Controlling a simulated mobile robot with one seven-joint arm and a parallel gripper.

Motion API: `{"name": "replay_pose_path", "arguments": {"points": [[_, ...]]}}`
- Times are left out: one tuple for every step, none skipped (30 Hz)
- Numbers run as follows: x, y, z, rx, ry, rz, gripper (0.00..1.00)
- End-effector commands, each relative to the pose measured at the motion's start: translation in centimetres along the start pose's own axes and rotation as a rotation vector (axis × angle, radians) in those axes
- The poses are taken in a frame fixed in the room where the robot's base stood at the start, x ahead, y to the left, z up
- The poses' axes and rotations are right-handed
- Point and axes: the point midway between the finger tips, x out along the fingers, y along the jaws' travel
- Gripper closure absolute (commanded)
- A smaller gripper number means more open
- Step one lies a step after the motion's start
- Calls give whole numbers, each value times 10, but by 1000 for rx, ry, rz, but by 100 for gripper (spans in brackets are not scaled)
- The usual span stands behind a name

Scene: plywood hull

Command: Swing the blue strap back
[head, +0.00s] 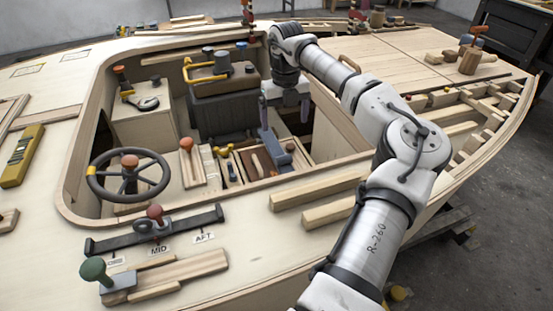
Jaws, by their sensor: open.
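A slim blue-grey piece (272,146) that looks like the blue strap stands tilted at the right end of a small wooden tray in the cockpit. Its lower end meets a wider blue-grey block (284,159). My gripper (284,112) points down above it, open, with one finger on each side and nothing visible between them. The strap's upper end shows just below and between the fingers. I cannot tell from this view whether they touch.
A dark seat-like box (222,112) with a yellow handle stands left of my gripper. A steering wheel (128,175) and a red-knobbed lever (187,160) are farther left. The wooden tray (233,182) holds several small parts. The cockpit's raised wooden rim (330,152) lies close on the right.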

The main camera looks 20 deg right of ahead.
Motion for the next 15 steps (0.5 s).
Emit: {"name": "replay_pose_path", "arguments": {"points": [[3,-2,-1,3,3,-3,9],[6,-2,-1,3,4,-4,9],[10,-2,-1,2,4,-3,9],[15,-1,-1,1,4,-2,9],[20,-1,-1,0,5,0,9],[27,0,-1,-1,5,1,9],[33,0,-1,-1,4,1,9],[39,0,-1,-1,4,1,9],[48,0,-1,-1,5,2,9],[55,1,-1,-2,5,3,9],[62,1,-1,-2,4,3,9],[70,1,-1,-2,4,3,9],[76,1,-1,-2,4,3,9],[83,2,-1,-3,4,4,9],[91,1,-1,-2,3,3,9]]}}
